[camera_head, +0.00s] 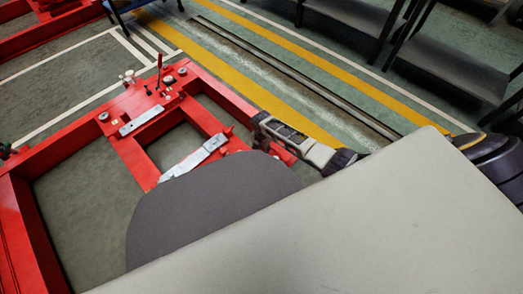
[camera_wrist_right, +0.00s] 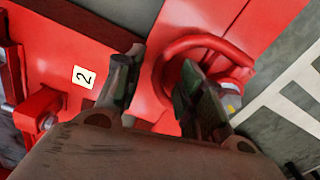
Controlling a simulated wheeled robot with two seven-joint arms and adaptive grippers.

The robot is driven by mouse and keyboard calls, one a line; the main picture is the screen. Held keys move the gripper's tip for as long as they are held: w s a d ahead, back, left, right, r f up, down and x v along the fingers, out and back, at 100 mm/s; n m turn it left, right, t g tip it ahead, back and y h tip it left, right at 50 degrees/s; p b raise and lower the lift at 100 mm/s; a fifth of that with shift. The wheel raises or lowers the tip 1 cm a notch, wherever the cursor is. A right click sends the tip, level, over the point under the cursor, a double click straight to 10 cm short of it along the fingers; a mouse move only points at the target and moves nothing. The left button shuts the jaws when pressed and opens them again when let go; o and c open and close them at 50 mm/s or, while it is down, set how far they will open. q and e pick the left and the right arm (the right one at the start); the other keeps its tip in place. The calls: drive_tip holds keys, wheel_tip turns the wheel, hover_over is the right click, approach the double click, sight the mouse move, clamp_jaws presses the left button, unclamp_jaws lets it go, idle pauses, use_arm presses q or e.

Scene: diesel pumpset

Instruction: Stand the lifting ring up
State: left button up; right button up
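The red lifting ring (camera_wrist_right: 200,41) shows in the right wrist view, close in front of my right gripper (camera_wrist_right: 161,60). The gripper is open, its two dark fingers apart. The right finger overlaps the ring's opening, and the left side of the ring appears between the fingers. I cannot tell whether the fingers touch it, nor its exact tilt. In the head view my right gripper (camera_head: 259,128) is at the right side of the red frame (camera_head: 60,143); its fingertips and the ring cannot be made out there. My left gripper is not in view.
A plate marked 2 (camera_wrist_right: 84,77) is on red metal left of the fingers. The frame carries two pale metal bars, one (camera_head: 141,121) farther and one (camera_head: 199,157) nearer. A dark table (camera_head: 450,73) stands at the upper right.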

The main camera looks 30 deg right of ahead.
drive_tip(key=shift+c, duration=0.6)
drive_tip(key=c, duration=0.7)
clamp_jaws()
drive_tip(key=shift+w+a+r, duration=0.1)
drive_tip(key=shift+a, duration=0.05)
